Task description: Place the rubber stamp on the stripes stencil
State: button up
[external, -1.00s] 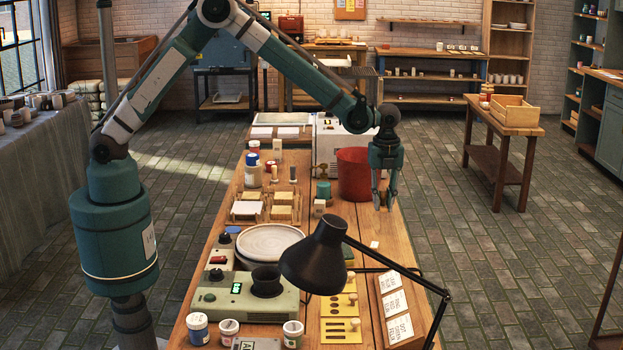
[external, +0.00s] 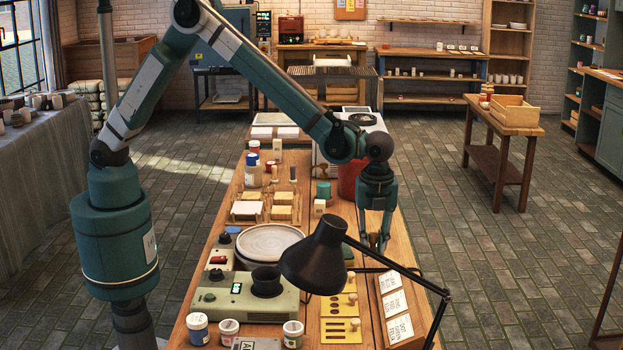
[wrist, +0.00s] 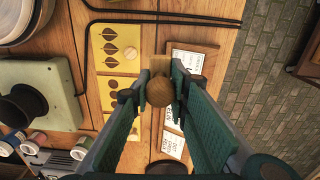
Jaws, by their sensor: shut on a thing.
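The rubber stamp (wrist: 160,91) shows in the wrist view as a round wooden knob between the fingers, with a pale wooden block beyond it. My gripper (external: 378,246) is shut on it, near the right side of the bench behind the black lamp; the wrist view shows both fingers (wrist: 152,97) at the knob. In the external view the stamp is hard to make out. The stripes stencil (external: 340,332) is a yellow plate with dark bars, lying flat at the near end of the stencil row. In the wrist view my left finger hides most of it. The stamp is apart from it.
A dotted stencil (external: 335,305) and a leaf-shaped stencil (wrist: 113,50) lie behind it. The black lamp (external: 315,257) and its arm overhang this area. A rack of white cards (external: 394,303) stands to the right. A green scale (external: 240,294) stands left.

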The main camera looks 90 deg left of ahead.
jog(key=b, duration=0.1)
send_over(329, 332)
jog(key=shift+r+m, duration=0.1)
jog(key=shift+m, duration=0.2)
jog(key=shift+f+b, duration=0.7)
jog(key=shift+f, duration=2.45)
jog(key=shift+f, duration=0.1)
jog(key=shift+f+b, duration=0.3)
jog(key=shift+f, duration=1.45)
jog(key=shift+f, duration=0.15)
jog(key=o, duration=0.9)
jog(key=shift+r, duration=0.2)
